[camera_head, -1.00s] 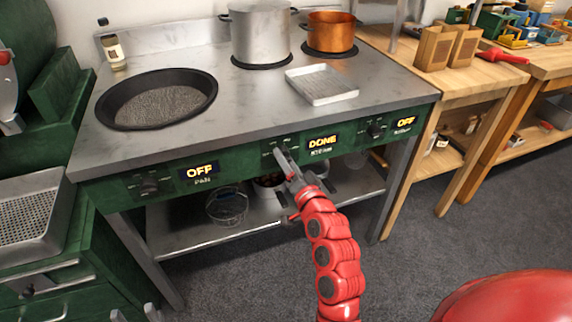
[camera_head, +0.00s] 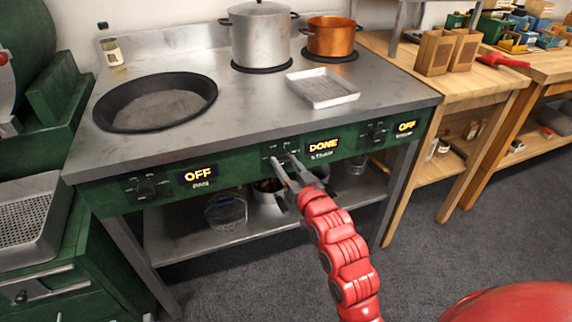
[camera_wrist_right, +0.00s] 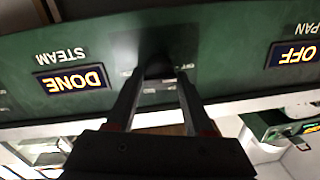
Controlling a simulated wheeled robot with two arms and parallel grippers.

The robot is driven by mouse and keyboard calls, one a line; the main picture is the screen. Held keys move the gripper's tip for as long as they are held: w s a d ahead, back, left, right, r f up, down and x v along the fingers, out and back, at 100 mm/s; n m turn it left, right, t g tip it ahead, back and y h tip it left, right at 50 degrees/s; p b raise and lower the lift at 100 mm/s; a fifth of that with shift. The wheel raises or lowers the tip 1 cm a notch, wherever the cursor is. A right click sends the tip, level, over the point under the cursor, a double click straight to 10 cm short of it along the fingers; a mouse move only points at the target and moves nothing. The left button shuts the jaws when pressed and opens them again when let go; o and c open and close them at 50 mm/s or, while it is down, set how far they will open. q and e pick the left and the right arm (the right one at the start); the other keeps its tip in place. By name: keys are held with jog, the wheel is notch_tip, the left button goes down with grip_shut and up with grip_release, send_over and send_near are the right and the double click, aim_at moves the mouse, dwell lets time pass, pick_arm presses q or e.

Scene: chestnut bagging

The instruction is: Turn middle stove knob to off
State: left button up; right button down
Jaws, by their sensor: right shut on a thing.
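The middle stove knob (camera_wrist_right: 158,66) sits on the green front panel of the stove, beside a lit display reading DONE (camera_head: 323,145) with a STEAM label. My right gripper (camera_head: 283,160) reaches the panel from below, and its fingers are shut on the knob. In the right wrist view the two fingers (camera_wrist_right: 158,80) close around the dark knob, and the panel appears upside down. The knob's pointer is hidden by the fingers and shadow. My left gripper cannot be made out in the head view.
The left knob (camera_head: 146,189) and right knob (camera_head: 377,133) have displays reading OFF. A wide black pan (camera_head: 108,112), a steel pot (camera_head: 260,40), a copper pot (camera_head: 331,37) and a shallow tray (camera_head: 322,88) are on the stove top. A lower shelf holds a wire basket (camera_head: 226,212).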

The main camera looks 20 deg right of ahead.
jog(key=shift+f, duration=0.15)
dwell(0.3)
jog(key=shift+c, duration=1.6)
grip_release()
jog(key=shift+d, duration=0.1)
jog(key=shift+s, duration=0.1)
jog(key=s+d+p, duration=0.1)
jog(key=s+p, duration=1)
jog(key=s, duration=0.6)
jog(key=shift+d, duration=0.4)
